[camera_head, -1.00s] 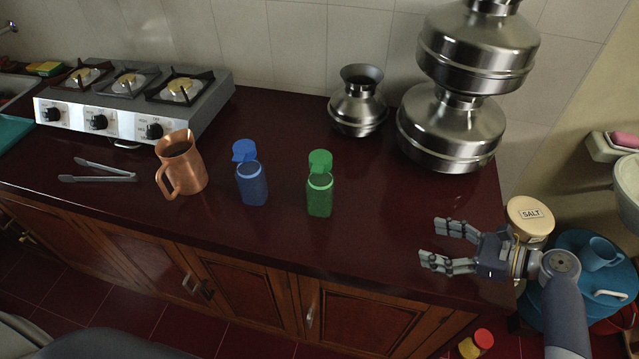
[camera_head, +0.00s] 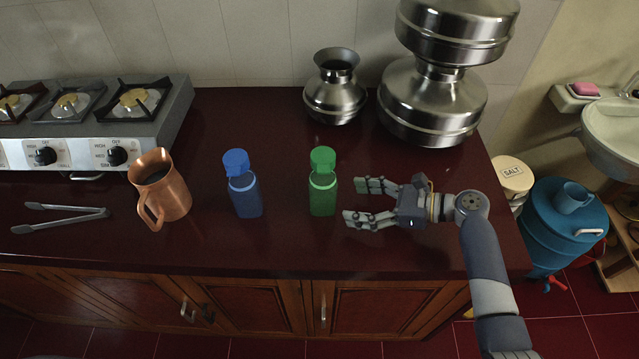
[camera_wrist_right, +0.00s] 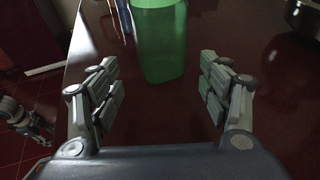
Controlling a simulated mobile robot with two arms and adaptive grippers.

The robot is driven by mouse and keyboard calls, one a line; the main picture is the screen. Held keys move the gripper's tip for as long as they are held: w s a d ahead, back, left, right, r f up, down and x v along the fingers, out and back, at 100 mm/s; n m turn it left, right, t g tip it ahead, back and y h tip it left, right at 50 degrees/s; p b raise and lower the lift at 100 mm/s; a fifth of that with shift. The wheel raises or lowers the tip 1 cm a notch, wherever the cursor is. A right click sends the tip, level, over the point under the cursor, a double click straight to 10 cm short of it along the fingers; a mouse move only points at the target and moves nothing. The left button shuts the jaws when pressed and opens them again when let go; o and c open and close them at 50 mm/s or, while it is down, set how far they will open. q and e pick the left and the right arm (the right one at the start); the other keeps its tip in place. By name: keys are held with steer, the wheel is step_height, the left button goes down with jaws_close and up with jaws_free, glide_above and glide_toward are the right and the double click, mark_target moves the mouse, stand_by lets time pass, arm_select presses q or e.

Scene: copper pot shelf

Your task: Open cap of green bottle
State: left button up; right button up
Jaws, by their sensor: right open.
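The green bottle (camera_head: 322,193) stands upright on the dark red counter, and its green cap (camera_head: 322,159) is tipped up at the top, with the bottle's mouth showing below it. My right gripper (camera_head: 361,201) is open and empty, just right of the bottle, with its fingers pointing at it. In the right wrist view the green bottle (camera_wrist_right: 161,45) stands ahead between the two open fingers (camera_wrist_right: 163,90), apart from them. Its cap is out of that view.
A blue bottle (camera_head: 245,196) stands left of the green one, and a copper jug (camera_head: 168,196) further left. Tongs (camera_head: 60,214) lie at the left. Steel pots (camera_head: 432,100) stand behind right. The counter's front edge is close.

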mark_target(329, 199)
steer(key=b+x, duration=0.2)
steer(key=x, duration=0.2)
steer(key=shift+w+a+f, duration=0.1)
steer(key=shift+a+f, duration=0.05)
steer(key=shift+f, duration=0.05)
steer(key=shift+w+a+p, duration=0.3)
steer(key=shift+a, duration=0.65)
steer(key=shift+w+a+f, duration=0.15)
steer(key=shift+a+f, duration=0.1)
steer(key=shift+a, duration=0.3)
steer(key=shift+w+a, duration=0.1)
steer(key=shift+a, duration=0.15)
steer(key=shift+f, duration=0.1)
steer(key=shift+c, duration=0.6)
steer(key=c, duration=0.3)
arm_select(q)
step_height(329, 199, down, 2)
steer(key=shift+d+f, duration=0.1)
steer(key=shift+d, duration=0.05)
arm_select(e)
steer(key=shift+c, duration=0.2)
arm_select(q)
steer(key=shift+a, duration=0.3)
